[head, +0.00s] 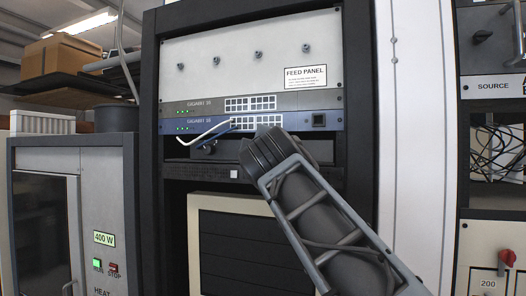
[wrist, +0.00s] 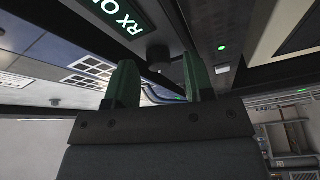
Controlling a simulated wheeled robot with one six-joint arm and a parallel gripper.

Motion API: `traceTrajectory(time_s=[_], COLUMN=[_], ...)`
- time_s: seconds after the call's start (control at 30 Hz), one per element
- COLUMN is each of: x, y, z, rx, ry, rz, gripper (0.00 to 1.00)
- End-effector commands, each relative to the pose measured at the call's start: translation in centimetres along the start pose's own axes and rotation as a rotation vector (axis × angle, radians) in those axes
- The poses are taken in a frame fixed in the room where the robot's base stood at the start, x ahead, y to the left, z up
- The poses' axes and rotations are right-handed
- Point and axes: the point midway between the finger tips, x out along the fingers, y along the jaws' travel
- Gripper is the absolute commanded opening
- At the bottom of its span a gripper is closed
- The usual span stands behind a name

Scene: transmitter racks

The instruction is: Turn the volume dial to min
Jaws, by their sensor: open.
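A dark round knob (wrist: 157,53) shows in the wrist view, beside a dark display with green-white letters beginning "RX" (wrist: 118,14). I cannot read a volume label or the dial's setting. My gripper (wrist: 159,61) has two green fingers standing apart, with the knob seen between their tips. I cannot tell whether the fingers touch it. In the head view my arm reaches up to the rack just below the blue switch, and its wrist hides the fingers and part of the unit there. A dark knob (head: 208,147) shows left of my wrist; I cannot tell if it is the same one.
The blue switch (head: 210,124) with a white cable lies just above my wrist. The feed panel (head: 225,70) with several small knobs is higher. A heater cabinet (head: 115,190) stands left; a source rack (head: 490,105) stands right.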

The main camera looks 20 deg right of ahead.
Motion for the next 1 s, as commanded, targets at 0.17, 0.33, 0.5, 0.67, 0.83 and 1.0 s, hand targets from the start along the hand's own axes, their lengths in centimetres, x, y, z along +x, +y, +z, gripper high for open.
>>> traceTrajectory(time_s=[0.17, 0.33, 0.5, 0.67, 0.83, 1.0], x=[-0.3, -2.5, -6.2, -9.5, -11.9, -13.2], y=[-0.1, -0.3, -0.4, -0.4, -0.2, -0.1], z=[0.0, 0.0, 0.1, -0.1, -0.1, -0.1], rx=[0.001, 0.002, 0.003, 0.002, 0.0, 0.0], ry=[0.001, 0.004, 0.007, 0.008, 0.006, 0.004], rz=[0.001, 0.002, 0.002, 0.0, -0.001, -0.001], gripper=[0.49, 0.49, 0.49, 0.49, 0.49, 0.49])
